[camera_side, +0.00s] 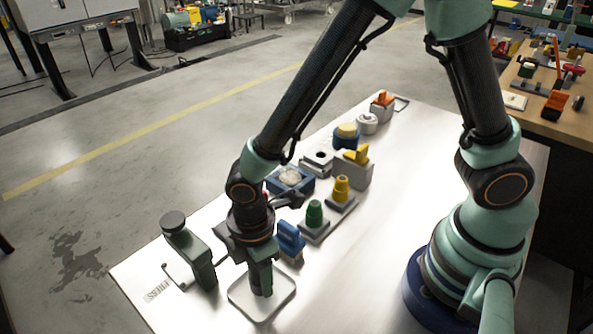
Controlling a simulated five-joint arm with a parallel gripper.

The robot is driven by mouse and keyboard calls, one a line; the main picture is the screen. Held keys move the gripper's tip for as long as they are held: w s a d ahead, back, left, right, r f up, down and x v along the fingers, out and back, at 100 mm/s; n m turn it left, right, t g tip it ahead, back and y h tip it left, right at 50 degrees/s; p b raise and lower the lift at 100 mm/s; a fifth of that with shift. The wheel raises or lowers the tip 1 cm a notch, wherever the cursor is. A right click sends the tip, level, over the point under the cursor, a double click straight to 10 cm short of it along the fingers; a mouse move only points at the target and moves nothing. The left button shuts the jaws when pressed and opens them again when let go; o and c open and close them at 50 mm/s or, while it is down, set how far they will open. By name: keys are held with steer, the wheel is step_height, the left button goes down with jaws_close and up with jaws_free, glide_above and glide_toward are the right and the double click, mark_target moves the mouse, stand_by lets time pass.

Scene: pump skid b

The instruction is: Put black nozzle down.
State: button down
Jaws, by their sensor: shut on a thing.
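My gripper (262,288) points down over the shallow pale tray (285,303) with rounded corners, near the front of the metal table. It is shut on the black nozzle, which is mostly hidden by the dark fingers and cannot be clearly made out. The fingertips are low, at or just above the tray floor; I cannot tell whether the nozzle touches it.
A dark green canister-like fixture (188,250) stands left of my gripper. A blue block (290,238) is close on the right. Behind are green (314,213) and yellow (341,189) nozzle-like parts and a blue-framed box (290,179). The table's right front is clear.

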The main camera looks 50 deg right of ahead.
steer(key=shift+f, duration=0.1)
steer(key=shift+c, duration=2)
jaws_free()
step_height(320, 180, up, 12)
steer(key=shift+r, duration=0.1)
steer(key=d+r+m+t, duration=0.2)
steer(key=d+r+m, duration=0.1)
steer(key=d+m, duration=0.2)
steer(key=w+d+r+m+t, duration=0.1)
steer(key=d+r+m, duration=0.3)
steer(key=d, duration=0.5)
steer(key=d+r+m+t, duration=0.2)
steer(key=d+r+m, duration=0.1)
steer(key=d+m, duration=0.3)
steer(key=shift+w+d+r+t, duration=0.15)
steer(key=shift+d+r+t, duration=0.15)
steer(key=shift+d, duration=0.5)
